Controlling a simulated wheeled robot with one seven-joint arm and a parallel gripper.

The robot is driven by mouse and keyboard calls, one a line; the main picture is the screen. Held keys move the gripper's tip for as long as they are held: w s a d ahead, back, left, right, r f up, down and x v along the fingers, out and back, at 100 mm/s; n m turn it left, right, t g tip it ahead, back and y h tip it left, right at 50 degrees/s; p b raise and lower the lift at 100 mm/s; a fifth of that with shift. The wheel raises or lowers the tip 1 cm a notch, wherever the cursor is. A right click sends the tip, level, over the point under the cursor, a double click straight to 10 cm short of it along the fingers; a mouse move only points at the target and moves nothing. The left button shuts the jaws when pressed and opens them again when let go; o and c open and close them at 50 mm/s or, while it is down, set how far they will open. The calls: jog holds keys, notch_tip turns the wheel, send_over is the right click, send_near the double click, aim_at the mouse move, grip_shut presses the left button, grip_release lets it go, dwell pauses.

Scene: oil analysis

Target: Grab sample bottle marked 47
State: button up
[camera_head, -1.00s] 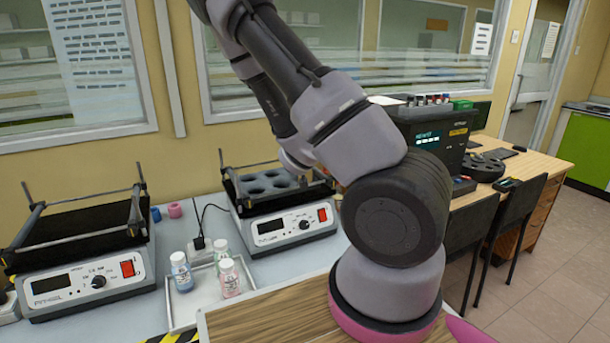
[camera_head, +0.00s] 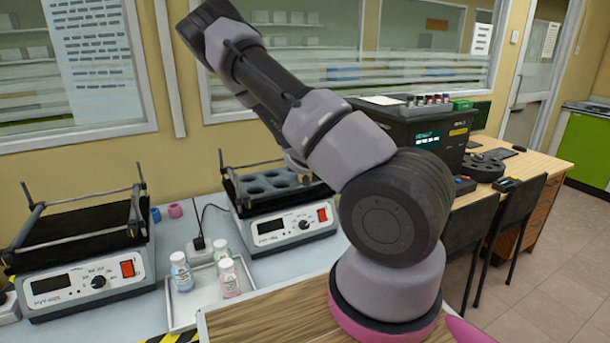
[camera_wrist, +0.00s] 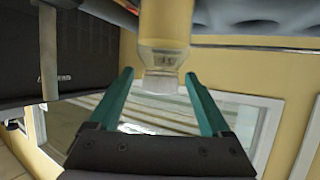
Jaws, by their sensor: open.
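In the wrist view a clear, yellowish bottle (camera_wrist: 164,38) with a whitish cap (camera_wrist: 160,83) appears upside down, cap toward my gripper (camera_wrist: 158,75). My gripper is open, with its two green fingers on either side of the cap and gaps showing on both sides. The bottle's far end is cut off by the frame; its marking is too small to read. In the head view three capped bottles stand on a tray: a blue one (camera_head: 181,272), a green one (camera_head: 221,250) and a pink one (camera_head: 229,278). Their numbers are not readable. My gripper is hidden there.
The tray (camera_head: 184,317) lies between a left shaker (camera_head: 95,285) and a right shaker (camera_head: 285,228) with round holes. Blue and pink caps (camera_head: 175,210) lie behind. A dark analyser (camera_head: 430,140) stands to the right. Windows and a wall close off the back.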

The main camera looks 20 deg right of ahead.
jog(key=shift+c, duration=0.4)
grip_shut()
dwell(1.0)
